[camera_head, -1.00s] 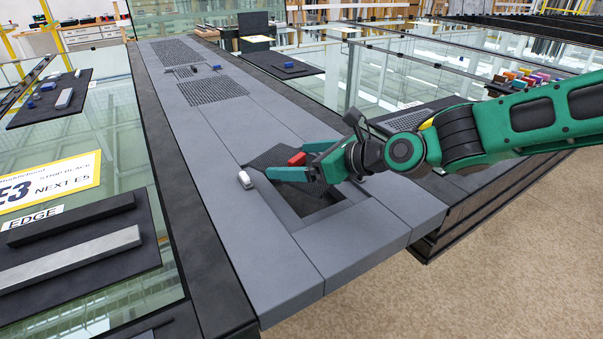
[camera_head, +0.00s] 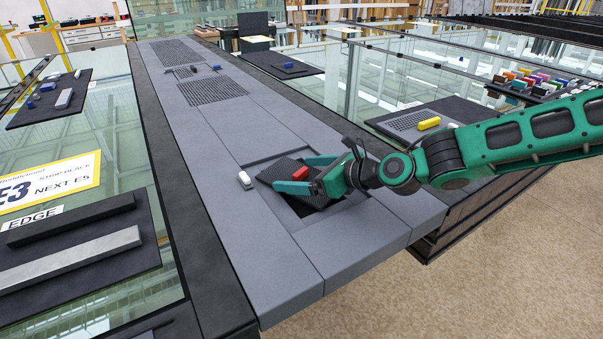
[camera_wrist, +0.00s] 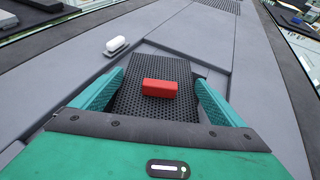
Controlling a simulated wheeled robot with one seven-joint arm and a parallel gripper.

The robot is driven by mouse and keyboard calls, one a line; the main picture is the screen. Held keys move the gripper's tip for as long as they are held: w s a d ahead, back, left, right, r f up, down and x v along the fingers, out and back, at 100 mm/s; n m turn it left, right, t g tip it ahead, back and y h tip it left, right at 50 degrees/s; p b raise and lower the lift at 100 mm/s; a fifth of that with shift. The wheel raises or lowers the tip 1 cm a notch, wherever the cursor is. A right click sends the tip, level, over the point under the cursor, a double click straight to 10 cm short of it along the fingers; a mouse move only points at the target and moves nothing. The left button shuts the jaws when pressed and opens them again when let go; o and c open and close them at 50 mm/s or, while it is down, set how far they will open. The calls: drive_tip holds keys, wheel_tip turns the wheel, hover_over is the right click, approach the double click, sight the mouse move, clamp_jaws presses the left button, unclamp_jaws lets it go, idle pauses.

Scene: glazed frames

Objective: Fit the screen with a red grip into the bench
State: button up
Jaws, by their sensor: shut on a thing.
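The screen, a dark perforated plate (camera_head: 275,173) with a red grip (camera_head: 299,174) on top, is held between the green fingers of my gripper (camera_head: 300,174). In the wrist view my gripper (camera_wrist: 157,100) is shut on the plate (camera_wrist: 155,68) at both sides, with the red grip (camera_wrist: 159,88) between the fingers. The screen sits tilted over the rectangular opening in the grey bench (camera_head: 225,140). The dark opening shows at its near side; whether the plate's far edge touches the rim cannot be told.
A white block (camera_head: 245,180) lies on the bench left of the opening; it also shows in the wrist view (camera_wrist: 115,45). Farther along the bench is a perforated screen (camera_head: 212,90).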

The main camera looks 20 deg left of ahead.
drive_tip(key=shift+f, duration=0.25)
drive_tip(key=o, duration=0.8)
drive_tip(key=shift+c, duration=0.2)
drive_tip(key=shift+r, duration=0.1)
drive_tip(key=shift+r, duration=0.25)
drive_tip(key=v, duration=1)
drive_tip(key=shift+d, duration=0.25)
drive_tip(key=shift+s+d+r, duration=0.25)
drive_tip(key=shift+d+r, duration=0.1)
drive_tip(key=shift+d, duration=0.25)
